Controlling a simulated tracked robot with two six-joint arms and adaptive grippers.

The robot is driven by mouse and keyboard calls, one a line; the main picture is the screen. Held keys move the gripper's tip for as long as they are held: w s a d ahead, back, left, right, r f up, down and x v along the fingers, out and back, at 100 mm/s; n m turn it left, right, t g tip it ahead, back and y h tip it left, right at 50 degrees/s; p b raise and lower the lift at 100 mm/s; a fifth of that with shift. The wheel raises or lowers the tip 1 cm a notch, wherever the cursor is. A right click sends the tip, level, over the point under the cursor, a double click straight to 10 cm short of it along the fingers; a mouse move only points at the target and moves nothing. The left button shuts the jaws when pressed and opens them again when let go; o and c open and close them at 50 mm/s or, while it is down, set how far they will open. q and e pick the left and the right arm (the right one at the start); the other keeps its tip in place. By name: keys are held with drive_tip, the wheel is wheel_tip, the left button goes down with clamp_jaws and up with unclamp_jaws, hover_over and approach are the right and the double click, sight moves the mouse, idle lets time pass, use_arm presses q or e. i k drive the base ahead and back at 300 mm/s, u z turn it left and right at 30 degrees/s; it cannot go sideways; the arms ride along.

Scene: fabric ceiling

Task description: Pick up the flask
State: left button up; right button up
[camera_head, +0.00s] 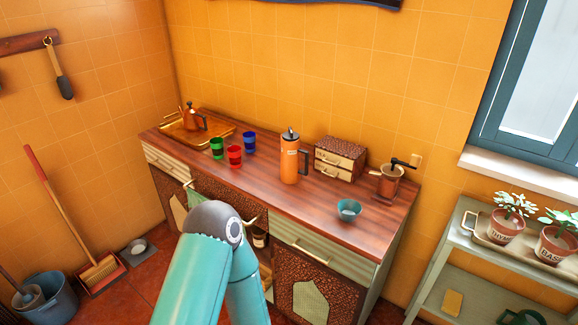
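The flask (290,162) is a tall orange cylinder with a dark-topped lid and a dark handle on its right side. It stands upright on the wooden counter (270,202), a little behind the counter's middle. One of my teal arms (213,245) rises from the bottom of the view, bent at a dark joint in front of the counter. No gripper of mine shows, and nothing touches the flask.
Green (217,149), red (235,157) and blue (249,143) cups stand left of the flask. Right are a drawer box (341,158), a grinder (388,183) and a bowl (349,211).

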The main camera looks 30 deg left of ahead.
sight(291, 172)
drive_tip(key=u, duration=0.05)
drive_tip(key=i, duration=0.9)
drive_tip(key=z, duration=0.1)
